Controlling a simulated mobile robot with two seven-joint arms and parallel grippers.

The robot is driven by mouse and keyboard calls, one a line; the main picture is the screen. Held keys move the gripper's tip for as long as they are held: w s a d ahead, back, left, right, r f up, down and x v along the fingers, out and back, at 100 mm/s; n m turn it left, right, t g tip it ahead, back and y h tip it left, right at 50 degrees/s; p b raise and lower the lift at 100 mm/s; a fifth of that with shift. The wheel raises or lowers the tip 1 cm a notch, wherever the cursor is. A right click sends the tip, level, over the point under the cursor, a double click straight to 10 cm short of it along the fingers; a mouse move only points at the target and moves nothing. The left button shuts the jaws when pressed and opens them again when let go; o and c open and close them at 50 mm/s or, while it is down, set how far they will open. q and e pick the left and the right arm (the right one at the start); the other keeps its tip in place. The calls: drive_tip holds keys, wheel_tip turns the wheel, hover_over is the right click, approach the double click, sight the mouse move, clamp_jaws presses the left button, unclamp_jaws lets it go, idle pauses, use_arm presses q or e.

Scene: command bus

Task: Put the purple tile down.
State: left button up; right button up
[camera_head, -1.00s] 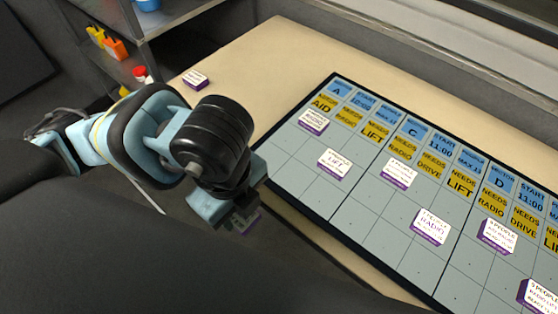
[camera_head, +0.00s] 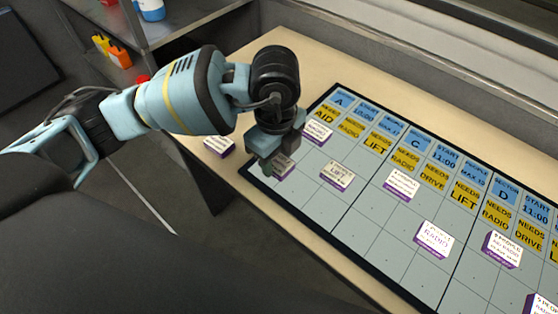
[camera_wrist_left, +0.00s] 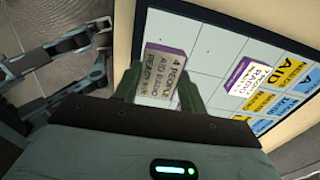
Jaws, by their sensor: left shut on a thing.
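My left gripper (camera_head: 277,163) is shut on a purple tile (camera_head: 284,167) with a white printed face. In the left wrist view the tile (camera_wrist_left: 164,72) sits between the two greenish fingers, and its text includes "4 people". The tile is over the near left part of the grey board (camera_head: 310,200), in the left column, nearer to me than another white-topped purple tile (camera_head: 317,132). I cannot tell whether it touches the board.
Several more white-topped purple tiles, such as one marked LIFT (camera_head: 337,174), lie on the board. A loose tile (camera_head: 219,147) lies on the table left of the board. Blue and yellow labels fill the board's far rows. A shelf (camera_head: 190,25) stands at the back left.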

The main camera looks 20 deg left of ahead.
sight(279, 156)
use_arm(q)
drive_tip(key=shift+w, duration=0.25)
drive_tip(key=shift+w, duration=0.2)
drive_tip(key=shift+w+f, duration=0.15)
drive_tip(key=shift+f, duration=1.65)
drive_tip(key=shift+f, duration=0.15)
drive_tip(key=o, duration=1)
wheel_tip(279, 156, up, 12)
drive_tip(key=shift+r+p, duration=0.15)
drive_tip(key=shift+p, duration=0.3)
